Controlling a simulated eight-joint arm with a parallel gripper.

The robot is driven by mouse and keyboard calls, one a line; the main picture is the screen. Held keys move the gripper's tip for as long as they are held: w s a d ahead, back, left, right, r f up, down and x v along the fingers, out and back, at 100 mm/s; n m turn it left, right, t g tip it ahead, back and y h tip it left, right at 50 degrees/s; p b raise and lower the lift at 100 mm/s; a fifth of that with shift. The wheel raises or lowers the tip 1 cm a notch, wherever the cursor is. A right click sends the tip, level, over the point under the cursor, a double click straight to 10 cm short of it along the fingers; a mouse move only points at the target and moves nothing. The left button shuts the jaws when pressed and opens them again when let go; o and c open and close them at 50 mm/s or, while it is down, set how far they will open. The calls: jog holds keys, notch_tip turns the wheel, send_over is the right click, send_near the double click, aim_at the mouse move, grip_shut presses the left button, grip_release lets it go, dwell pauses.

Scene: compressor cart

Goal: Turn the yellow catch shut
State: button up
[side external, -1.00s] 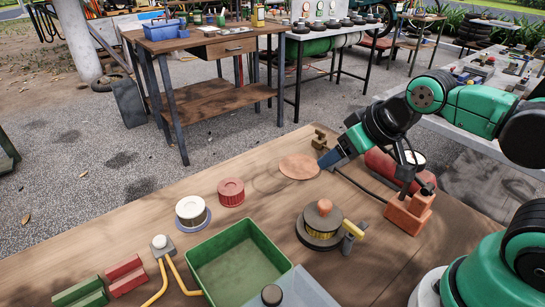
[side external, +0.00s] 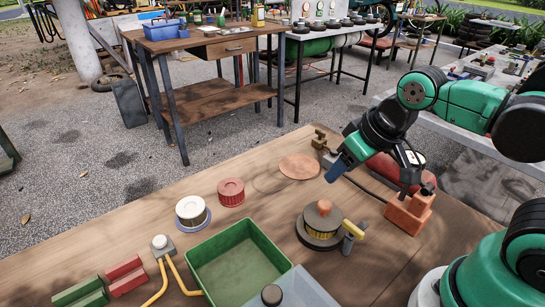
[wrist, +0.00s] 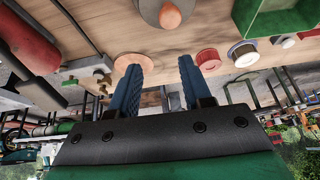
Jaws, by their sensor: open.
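A grey post (side external: 347,243) stands by the catch. My gripper (side external: 334,175) is above the table, behind the housing and apart from the catch. In the wrist view, my gripper (wrist: 161,68) has two blue fingers spread apart with nothing between them. The orange knob (wrist: 170,16) shows at the top of that view; I cannot make out the catch there.
A green tray (side external: 238,260) stands left of the housing. A red lid (side external: 231,191), a white-topped can (side external: 192,211) and a flat copper disc (side external: 299,167) lie behind it. Orange blocks (side external: 408,213) and a red cylinder (side external: 395,170) stand on the right.

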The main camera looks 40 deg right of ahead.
aim_at(354, 226)
jog(key=s+g, duration=0.1)
jog(key=s+a+g, duration=0.1)
jog(key=s+g, duration=0.1)
jog(key=s+a+f+g, duration=0.1)
jog(key=s+g, duration=0.1)
jog(key=shift+f, duration=0.1)
jog(key=shift+s+f, duration=0.1)
jog(key=shift+f, duration=2.6)
grip_shut()
